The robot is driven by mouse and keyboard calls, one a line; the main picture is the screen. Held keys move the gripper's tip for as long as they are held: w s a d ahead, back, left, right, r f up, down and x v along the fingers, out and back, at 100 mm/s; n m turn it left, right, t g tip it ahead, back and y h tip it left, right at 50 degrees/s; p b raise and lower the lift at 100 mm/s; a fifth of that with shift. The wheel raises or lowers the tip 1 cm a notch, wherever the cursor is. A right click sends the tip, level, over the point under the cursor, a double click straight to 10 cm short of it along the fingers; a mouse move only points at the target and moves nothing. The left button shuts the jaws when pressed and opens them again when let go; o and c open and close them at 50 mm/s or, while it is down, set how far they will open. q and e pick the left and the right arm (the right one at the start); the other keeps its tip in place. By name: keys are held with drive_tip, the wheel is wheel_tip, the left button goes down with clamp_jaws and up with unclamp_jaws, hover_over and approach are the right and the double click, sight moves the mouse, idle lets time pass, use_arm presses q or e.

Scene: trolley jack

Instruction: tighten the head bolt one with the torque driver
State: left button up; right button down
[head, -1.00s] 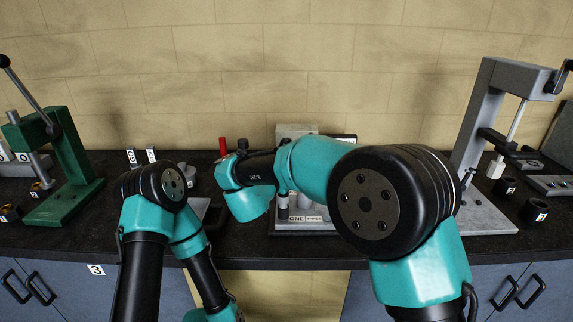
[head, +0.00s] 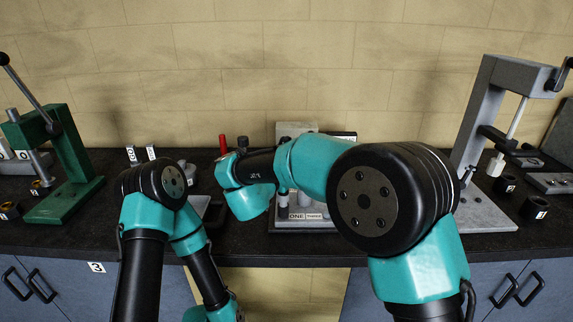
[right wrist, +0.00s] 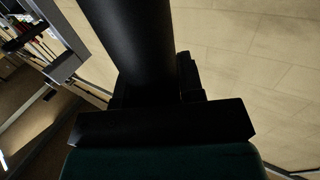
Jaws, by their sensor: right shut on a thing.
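In the right wrist view my right gripper (right wrist: 155,96) is shut on a thick dark cylinder, which looks like the handle of the torque driver (right wrist: 128,40). The driver's tip is not visible there. In the head view my right arm hides this gripper and the driver. A grey block with a front plate marked ONE and THREE (head: 305,214) stands mid-bench, partly behind my right arm. I cannot make out head bolt one; the area above the ONE label is mostly covered. My left arm is folded at the left, and its gripper is out of view.
A green press (head: 70,165) stands at the left and a grey press (head: 487,130) at the right. A red upright handle (head: 222,145) stands behind my right wrist. Small black rings (head: 534,208) lie at the right. The bench's front edge (head: 420,255) runs across below.

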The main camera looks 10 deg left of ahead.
drive_tip(key=shift+f, duration=0.45)
idle(1.2)
drive_tip(key=shift+r, duration=0.15)
idle(0.6)
drive_tip(key=shift+r, duration=2.55)
